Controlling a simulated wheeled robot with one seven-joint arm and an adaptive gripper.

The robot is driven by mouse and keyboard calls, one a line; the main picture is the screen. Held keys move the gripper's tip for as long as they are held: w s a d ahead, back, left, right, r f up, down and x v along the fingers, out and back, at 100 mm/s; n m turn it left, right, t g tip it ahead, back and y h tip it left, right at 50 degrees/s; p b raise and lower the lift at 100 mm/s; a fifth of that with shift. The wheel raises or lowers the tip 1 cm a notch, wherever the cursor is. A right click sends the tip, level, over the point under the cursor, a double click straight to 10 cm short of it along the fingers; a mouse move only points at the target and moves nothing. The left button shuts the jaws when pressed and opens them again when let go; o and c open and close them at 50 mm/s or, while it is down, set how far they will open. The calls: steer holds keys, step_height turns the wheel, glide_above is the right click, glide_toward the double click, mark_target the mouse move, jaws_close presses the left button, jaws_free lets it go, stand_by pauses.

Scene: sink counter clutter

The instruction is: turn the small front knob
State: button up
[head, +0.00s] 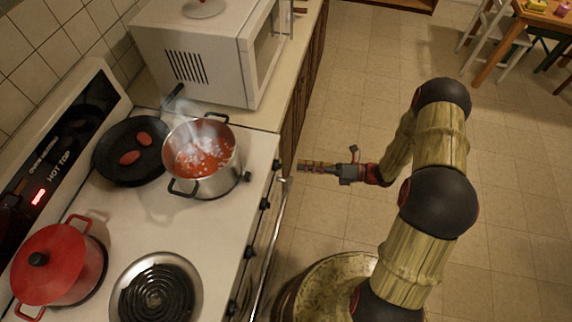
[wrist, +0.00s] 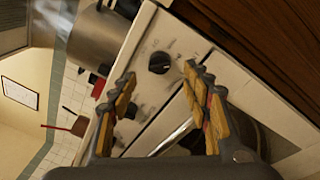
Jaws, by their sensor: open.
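Small black knobs line the front edge of the white stove (head: 215,225). The one at the far end, a knob (head: 276,164) near the steel pot, is closest to my gripper (head: 303,166). My gripper is open and empty, out in front of the stove, its fingers pointing at that knob with a gap between. In the wrist view a round black knob (wrist: 160,63) on the white front panel shows between and just beyond the two spread fingertips (wrist: 160,75). More knobs (wrist: 130,110) show lower on the panel. I cannot tell which one the task means.
A steaming steel pot (head: 212,170) of red food, a black pan (head: 130,152) and a red pot (head: 58,265) stand on the stove. An oven handle (head: 268,245) runs along its front. A microwave (head: 205,55) stands beyond.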

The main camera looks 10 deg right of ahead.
mark_target(278, 166)
steer(key=b+x, duration=0.1)
steer(key=x, duration=0.6)
steer(key=shift+a, duration=0.15)
steer(key=shift+c, duration=0.5)
steer(key=shift+s, duration=0.1)
steer(key=c, duration=1)
